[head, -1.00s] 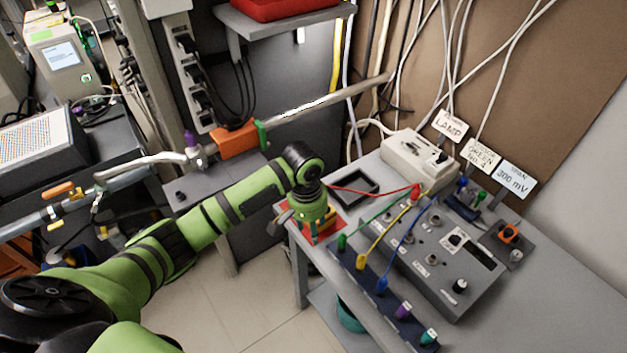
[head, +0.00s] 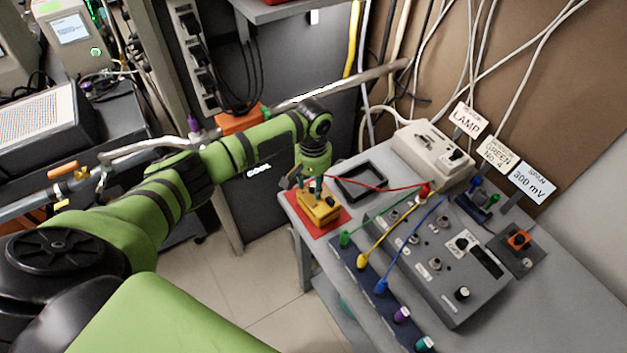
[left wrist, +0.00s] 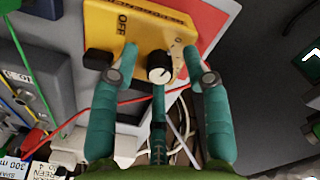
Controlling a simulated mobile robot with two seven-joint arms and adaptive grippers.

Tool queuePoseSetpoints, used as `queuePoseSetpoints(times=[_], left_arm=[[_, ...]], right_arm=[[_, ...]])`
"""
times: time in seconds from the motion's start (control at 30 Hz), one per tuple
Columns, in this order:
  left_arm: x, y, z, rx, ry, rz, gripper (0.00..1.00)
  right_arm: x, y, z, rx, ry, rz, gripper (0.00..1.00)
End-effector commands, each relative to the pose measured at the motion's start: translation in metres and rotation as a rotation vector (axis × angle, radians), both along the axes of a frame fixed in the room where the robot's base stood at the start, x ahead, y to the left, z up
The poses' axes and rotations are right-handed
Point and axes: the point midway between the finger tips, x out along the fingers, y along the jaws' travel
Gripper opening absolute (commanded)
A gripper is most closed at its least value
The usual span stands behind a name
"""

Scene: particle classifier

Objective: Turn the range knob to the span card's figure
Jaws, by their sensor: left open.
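The span card (head: 532,181) reads "300 mV" and stands at the back right of the bench. A yellow box (head: 320,207) sits on a red mat (head: 296,228) at the bench's near left corner. I cannot read the pointer's setting. My left gripper (head: 312,184) is over the box. In the left wrist view its open fingers (left wrist: 160,62) lie around the knob, apart from it. My right gripper is not in view.
A grey control panel (head: 455,300) and a blue socket strip (head: 365,285) with coloured leads lie to the right. A red lead (head: 375,187) runs close to the gripper. An empty black tray (head: 375,170) lies behind. Lamp (head: 467,119) and green (head: 500,155) cards stand at the back.

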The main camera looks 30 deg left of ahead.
Motion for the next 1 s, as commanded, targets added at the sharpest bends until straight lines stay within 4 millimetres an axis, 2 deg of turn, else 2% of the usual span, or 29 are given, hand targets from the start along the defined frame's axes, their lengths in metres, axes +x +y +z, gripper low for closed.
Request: queuePoseSetpoints(times=[0.2, 0.27, 0.3, 0.33, 0.73, 1.0], left_arm=[[0.0, 0.0, -0.001, 0.0, 0.0, -0.001, 0.48], [0.0, 0.0, -0.001, 0.0, 0.0, -0.001, 0.24], [0.0, 0.0, 0.0, 0.0, 0.0, -0.001, 0.08], [0.0, 0.0, 0.0, 0.0, 0.0, -0.001, 0.0], [0.0, 0.0, 0.0, 0.0, 0.001, -0.03, 0.0], [0.0, 0.0, 0.002, -0.001, 0.003, -0.176, 0.0]], right_arm=[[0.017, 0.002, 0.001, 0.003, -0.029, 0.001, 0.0], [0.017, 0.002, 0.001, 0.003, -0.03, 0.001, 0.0], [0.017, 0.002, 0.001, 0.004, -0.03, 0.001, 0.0], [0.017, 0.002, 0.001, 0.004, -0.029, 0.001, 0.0], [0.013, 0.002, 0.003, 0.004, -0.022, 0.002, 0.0], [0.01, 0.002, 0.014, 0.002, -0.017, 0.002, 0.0]])
